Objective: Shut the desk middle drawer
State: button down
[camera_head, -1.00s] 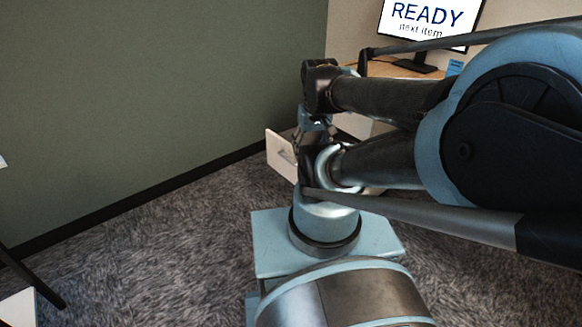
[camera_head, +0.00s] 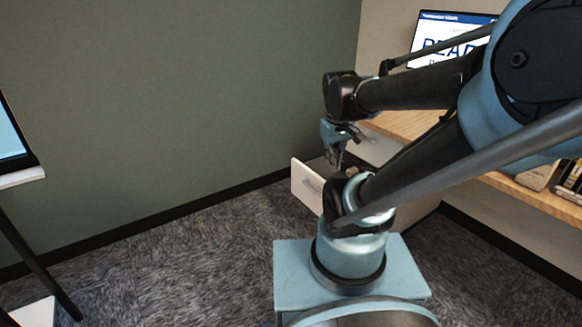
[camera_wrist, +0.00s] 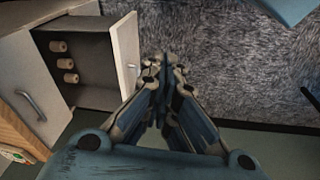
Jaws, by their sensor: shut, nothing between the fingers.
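The open drawer stands out from the desk (camera_head: 405,124). Its pale front panel (camera_head: 307,186) with a handle shows in the head view, and my arm hides part of the drawer. In the wrist view the drawer's front panel (camera_wrist: 125,50) is left of my fingers, and its dark inside holds several small tan cylinders (camera_wrist: 64,62). My gripper (camera_head: 338,167) points down by the drawer in the head view. In the wrist view my gripper (camera_wrist: 162,68) is shut and empty, just beyond the outer side of the front panel; contact cannot be told.
A closed pale front with a handle (camera_wrist: 32,104) lies beside the open drawer in the wrist view. A monitor (camera_head: 448,40) stands on the desk. A green wall (camera_head: 180,100) is behind; grey carpet (camera_head: 150,265) is free. Another dark-legged table (camera_head: 22,178) is at left.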

jog(key=w+a+n+h, duration=0.1)
jog(key=w+a+n, duration=0.3)
jog(key=w, duration=0.7)
jog(key=w+a+n+h, duration=0.1)
jog(key=w+a+n, duration=0.1)
jog(key=w+n, duration=0.65)
jog(key=w+a+f+n, duration=0.1)
jog(key=w+a+f, duration=0.2)
jog(key=w, duration=0.3)
jog(key=w+a+f+n, duration=0.2)
jog(key=w+a+f, duration=0.1)
jog(key=w, duration=0.3)
jog(key=w+a+f+n+h, duration=0.1)
jog(key=w+a+f+n, duration=0.5)
jog(key=f, duration=0.4)
jog(key=w+d+f+m, duration=0.1)
jog(key=w+d+f, duration=0.4)
jog(key=f, duration=0.4)
jog(key=shift+d+f, duration=0.2)
jog(key=shift+d, duration=0.55)
